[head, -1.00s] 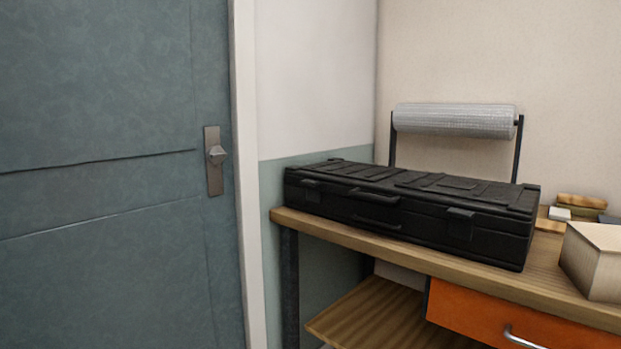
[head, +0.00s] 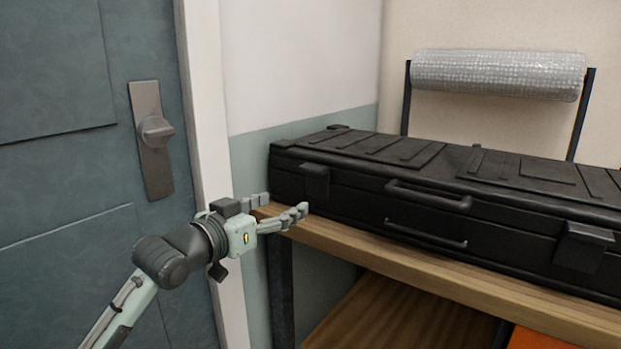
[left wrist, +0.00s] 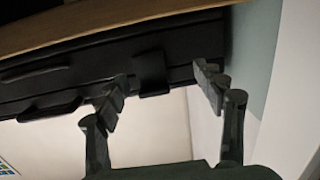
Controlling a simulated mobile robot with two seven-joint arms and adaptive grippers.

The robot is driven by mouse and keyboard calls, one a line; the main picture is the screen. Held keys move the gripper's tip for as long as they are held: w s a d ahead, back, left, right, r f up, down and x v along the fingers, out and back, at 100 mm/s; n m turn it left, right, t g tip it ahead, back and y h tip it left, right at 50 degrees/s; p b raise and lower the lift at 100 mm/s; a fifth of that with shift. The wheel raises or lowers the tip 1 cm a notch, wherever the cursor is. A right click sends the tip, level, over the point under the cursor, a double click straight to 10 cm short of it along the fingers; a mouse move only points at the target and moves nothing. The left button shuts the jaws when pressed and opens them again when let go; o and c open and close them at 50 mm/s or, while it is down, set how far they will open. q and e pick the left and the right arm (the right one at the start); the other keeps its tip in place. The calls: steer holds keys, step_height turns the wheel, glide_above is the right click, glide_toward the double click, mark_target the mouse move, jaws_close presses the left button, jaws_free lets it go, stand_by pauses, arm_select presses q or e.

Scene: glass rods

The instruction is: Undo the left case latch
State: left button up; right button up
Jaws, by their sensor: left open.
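The black case (head: 350,205) lies shut on the wooden bench. Its left latch (head: 315,181) is a black tab on the front face near the left end, and it looks closed against the case. It also shows in the left wrist view (left wrist: 151,73), between the fingertips in the picture. The right latch (head: 583,247) is farther along the front. My left gripper (head: 284,208) is open and empty, just in front of and slightly below the left latch; its fingers also show in the left wrist view (left wrist: 165,85). No contact with the latch can be made out. My right gripper is not in view.
The wooden bench (head: 400,262) has its front edge close under my left gripper. A door with a knob (head: 155,131) and a white frame stand at left. A roll (head: 498,74) on a dark stand is behind the case. Two handles (head: 428,196) stick out from the case front.

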mark_target(311, 173)
arm_select(q)
steer(key=shift+m+h, duration=0.4)
steer(key=shift+h, duration=0.2)
steer(key=w+d+r, duration=0.4)
steer(key=d, duration=0.1)
steer(key=shift+w+d+r+p, duration=0.2)
steer(key=shift+r+p, duration=0.1)
steer(key=shift+r, duration=0.1)
steer(key=shift+w+d+f, duration=0.1)
steer(key=shift+w+d, duration=0.3)
steer(key=shift+w, duration=0.15)
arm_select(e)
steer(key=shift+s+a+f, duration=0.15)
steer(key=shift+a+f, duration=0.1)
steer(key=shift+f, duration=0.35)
arm_select(q)
jaws_close()
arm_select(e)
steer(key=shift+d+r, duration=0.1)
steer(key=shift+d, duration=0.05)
